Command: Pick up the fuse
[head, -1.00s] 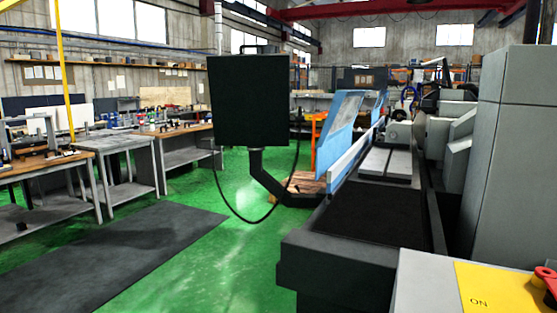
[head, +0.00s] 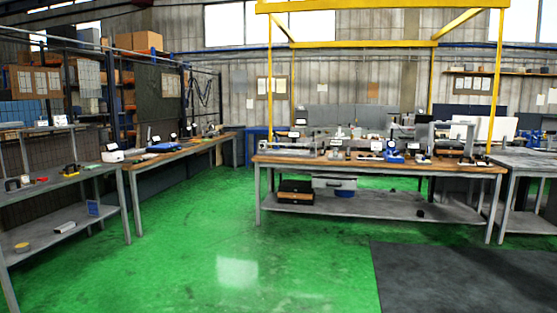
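I cannot make out a fuse in the head view; small items on the benches are too far off to tell apart. Several small items stand on the wooden-topped bench (head: 275,160) in the middle. More lie on the grey bench (head: 50,188) at the left, among them a small black and yellow item (head: 71,197) and a small red item (head: 41,180). Neither of my grippers is in view.
A long wooden-topped bench (head: 130,165) runs along the left side. A yellow frame (head: 380,6) rises over the middle bench. A grey bench (head: 525,160) stands at the right. The green floor (head: 220,240) is open, with a dark mat (head: 460,280) at lower right.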

